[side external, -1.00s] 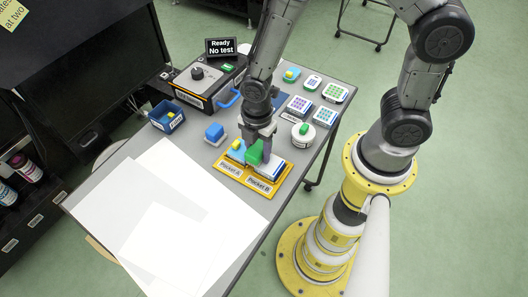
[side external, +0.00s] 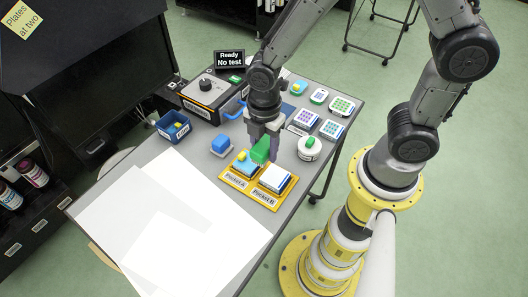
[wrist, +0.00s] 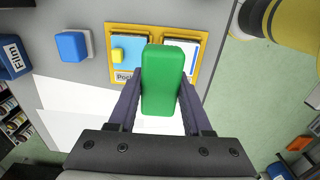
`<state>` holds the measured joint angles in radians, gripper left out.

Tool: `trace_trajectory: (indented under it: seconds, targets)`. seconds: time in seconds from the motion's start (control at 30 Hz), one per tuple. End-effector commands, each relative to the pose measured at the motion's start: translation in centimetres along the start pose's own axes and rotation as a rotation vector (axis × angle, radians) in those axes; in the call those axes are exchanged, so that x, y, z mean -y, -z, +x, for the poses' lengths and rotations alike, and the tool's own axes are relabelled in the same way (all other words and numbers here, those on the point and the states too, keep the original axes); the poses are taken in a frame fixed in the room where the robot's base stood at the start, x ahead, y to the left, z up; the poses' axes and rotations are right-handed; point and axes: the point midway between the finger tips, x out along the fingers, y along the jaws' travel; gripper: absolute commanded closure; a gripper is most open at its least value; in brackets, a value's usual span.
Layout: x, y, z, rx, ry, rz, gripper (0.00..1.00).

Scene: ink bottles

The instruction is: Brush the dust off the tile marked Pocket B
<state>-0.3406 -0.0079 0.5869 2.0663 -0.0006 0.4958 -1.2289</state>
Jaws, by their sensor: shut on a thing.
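A yellow holder (side external: 233,182) on the table has two pockets labelled Pocket A and Pocket B. The tile in Pocket B (side external: 275,177) looks white on top with a blue edge; I cannot make out dust on it. Pocket A holds a blue tile (side external: 243,165) with a small yellow knob. My gripper (side external: 264,146) is shut on a green block-shaped handle (side external: 260,152), apparently above the back of the holder. In the wrist view the green handle (wrist: 162,80) hides part of the Pocket B tile (wrist: 190,50). Its underside is hidden.
A blue block on a pale base (side external: 220,144) stands left of the holder. A white round pot with a green top (side external: 310,147) stands to the right. Several well plates (side external: 331,129) lie behind it. A blue Film bin (side external: 174,127) is at the left edge. White sheets (side external: 150,225) cover the front.

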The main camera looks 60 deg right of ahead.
Motion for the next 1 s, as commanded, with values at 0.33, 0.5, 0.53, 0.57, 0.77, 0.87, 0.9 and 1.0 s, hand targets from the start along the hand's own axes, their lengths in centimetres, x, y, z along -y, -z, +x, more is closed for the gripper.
trace_trajectory:
  seconds: [0.33,0.5,0.53,0.57,0.77,0.87,0.9,1.0]
  targets:
    - [0.0,0.0,-0.3,0.0,-0.001,0.0,1.0]
    - [-0.1,0.0,-1.5,-0.001,-0.003,0.0,1.0]
    - [-0.1,0.0,-1.8,-0.001,-0.002,0.0,1.0]
    - [-0.1,0.0,-2.0,-0.001,-0.003,0.0,1.0]
    - [0.0,0.0,-3.1,0.0,-0.001,0.0,1.0]
    - [0.0,0.0,-3.2,0.0,0.001,0.0,1.0]
    - [0.0,0.0,-3.1,0.0,0.001,0.0,1.0]
    - [0.0,0.0,-3.1,0.0,0.0,0.0,1.0]
